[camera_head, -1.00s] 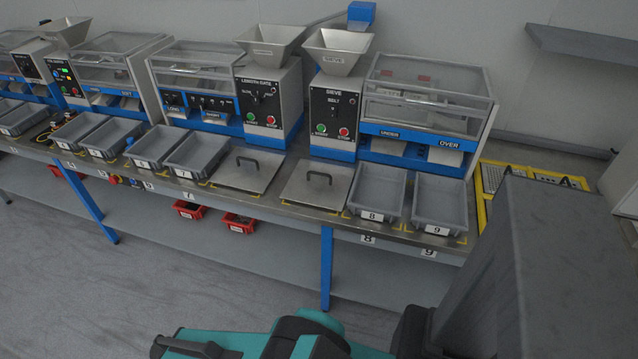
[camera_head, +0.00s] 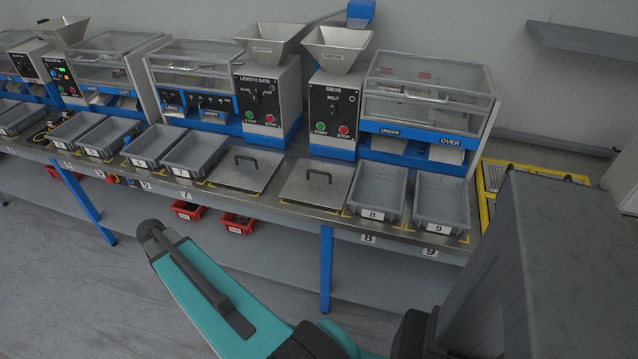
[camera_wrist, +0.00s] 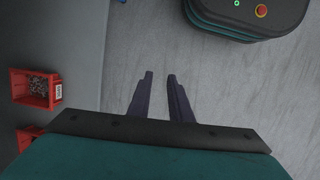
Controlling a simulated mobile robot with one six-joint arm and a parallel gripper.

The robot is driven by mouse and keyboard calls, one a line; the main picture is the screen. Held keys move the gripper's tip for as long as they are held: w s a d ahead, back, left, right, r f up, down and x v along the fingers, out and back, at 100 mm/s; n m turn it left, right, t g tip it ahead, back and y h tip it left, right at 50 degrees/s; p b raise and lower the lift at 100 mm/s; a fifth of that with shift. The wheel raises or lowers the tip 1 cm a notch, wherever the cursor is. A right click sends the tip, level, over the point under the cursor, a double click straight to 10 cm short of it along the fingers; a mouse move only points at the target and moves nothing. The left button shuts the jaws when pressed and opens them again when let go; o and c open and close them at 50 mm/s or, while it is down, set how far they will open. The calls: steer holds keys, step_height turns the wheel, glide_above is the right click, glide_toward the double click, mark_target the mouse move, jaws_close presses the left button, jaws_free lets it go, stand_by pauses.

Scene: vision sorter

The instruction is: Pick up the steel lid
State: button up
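Two square steel lids with dark bar handles lie flat on the bench in the head view. One steel lid (camera_head: 243,180) is in front of the length gate machine, the other (camera_head: 312,193) in front of the sieve machine. The frames do not show which one is meant. My gripper (camera_wrist: 160,75) shows in the wrist view with its two dark fingers apart and nothing between them. It points down over the grey floor, away from both lids. In the head view my teal arm link is in front of the bench, and the gripper cannot be made out.
Grey bins 8 (camera_head: 378,190) and 9 (camera_head: 440,200) stand right of the lids, and more grey bins (camera_head: 195,152) stand left. Machines line the bench's back. Red bins (camera_wrist: 35,88) sit on the lower shelf. The floor (camera_head: 100,290) before the bench is clear.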

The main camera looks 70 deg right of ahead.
steer(key=s+d+r+h+b, duration=0.1)
steer(key=d+r, duration=0.8)
steer(key=d, duration=0.2)
steer(key=s+d+r+h+b, duration=0.1)
steer(key=d+r, duration=0.8)
steer(key=d, duration=0.3)
steer(key=shift+m, duration=0.3)
steer(key=s+d+r, duration=0.4)
steer(key=d, duration=0.1)
steer(key=s+d+r, duration=0.2)
steer(key=s+d, duration=0.1)
steer(key=shift+r, duration=0.1)
steer(key=s+d+r+g, duration=0.1)
steer(key=s+d+r, duration=0.6)
steer(key=s, duration=0.4)
steer(key=shift+d+g+y, duration=0.3)
steer(key=shift+d, duration=0.1)
steer(key=shift+s, duration=0.1)
steer(key=shift+p+x, duration=0.35)
steer(key=shift+x, duration=3.9)
steer(key=shift+f, duration=0.1)
